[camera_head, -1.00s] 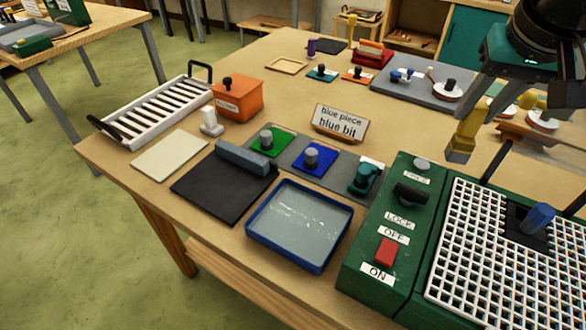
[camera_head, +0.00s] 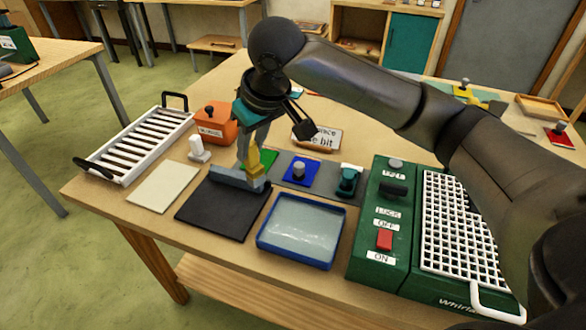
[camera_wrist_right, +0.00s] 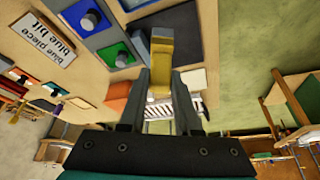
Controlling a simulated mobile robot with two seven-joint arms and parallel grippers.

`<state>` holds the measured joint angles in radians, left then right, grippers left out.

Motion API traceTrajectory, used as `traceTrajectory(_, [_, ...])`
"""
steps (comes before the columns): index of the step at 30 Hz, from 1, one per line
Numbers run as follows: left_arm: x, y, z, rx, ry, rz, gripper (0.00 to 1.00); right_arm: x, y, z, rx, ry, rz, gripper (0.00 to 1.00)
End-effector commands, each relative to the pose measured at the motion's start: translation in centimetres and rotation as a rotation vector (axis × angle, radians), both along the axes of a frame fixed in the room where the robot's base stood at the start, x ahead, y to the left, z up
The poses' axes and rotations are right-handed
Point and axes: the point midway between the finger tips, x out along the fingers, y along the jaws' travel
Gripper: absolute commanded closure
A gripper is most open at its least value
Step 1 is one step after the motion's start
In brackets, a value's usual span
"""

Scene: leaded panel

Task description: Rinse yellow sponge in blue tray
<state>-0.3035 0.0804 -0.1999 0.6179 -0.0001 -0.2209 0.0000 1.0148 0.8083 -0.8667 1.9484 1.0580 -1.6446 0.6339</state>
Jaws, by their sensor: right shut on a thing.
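The blue tray (camera_head: 296,258), a shallow tray with clear water in it, sits near the table's front edge in the head view. My right gripper (camera_head: 251,158) is shut on the yellow sponge (camera_head: 256,171), up and to the left of the tray. The sponge appears in front of the grey bar at the back of the black mat; I cannot tell whether it touches anything. In the right wrist view the sponge (camera_wrist_right: 160,48) sticks out past the fingers of the right gripper (camera_wrist_right: 160,80). My left gripper is not in view.
The black mat (camera_head: 222,212) lies left of the tray, with the grey bar (camera_head: 225,178) along its back. A green machine (camera_head: 375,240) with a white grid stands to the right. A blue square (camera_head: 302,182) with a grey knob is behind the tray. A white rack (camera_head: 140,150) stands at left.

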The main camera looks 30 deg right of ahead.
Motion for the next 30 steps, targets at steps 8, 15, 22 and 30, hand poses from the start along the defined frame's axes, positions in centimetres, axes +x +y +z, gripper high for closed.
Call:
traceTrajectory(8, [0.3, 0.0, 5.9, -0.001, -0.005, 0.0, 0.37, -2.1, -2.7, -3.6, -0.001, 0.009, 0.189, 1.0])
traceTrajectory(15, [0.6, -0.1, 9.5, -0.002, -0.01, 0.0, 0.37, -4.8, -5.4, -6.2, -0.001, 0.006, 0.339, 1.0])
traceTrajectory(22, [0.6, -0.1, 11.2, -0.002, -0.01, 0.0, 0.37, -6.6, -7.0, -7.5, -0.001, 0.001, 0.428, 1.0])
traceTrajectory(30, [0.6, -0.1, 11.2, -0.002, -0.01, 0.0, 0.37, -6.9, -7.2, -7.8, 0.0, -0.002, 0.446, 1.0])
